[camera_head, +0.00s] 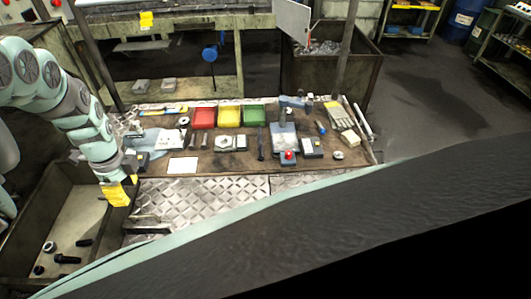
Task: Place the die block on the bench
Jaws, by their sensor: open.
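I cannot tell for sure which object is the die block. A grey block with a round opening (224,143) lies mid-bench, and a similar dark-and-light block (312,147) lies further right. Another small dark block (142,159) sits close beside my gripper, partly hidden by it.
Red (204,117), yellow (229,116) and green (254,114) trays stand along the bench's back. A white sheet (183,165) lies at the front left. A bin with bolts (40,225) is below left. A grey device with a red button (288,156) stands mid-right.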

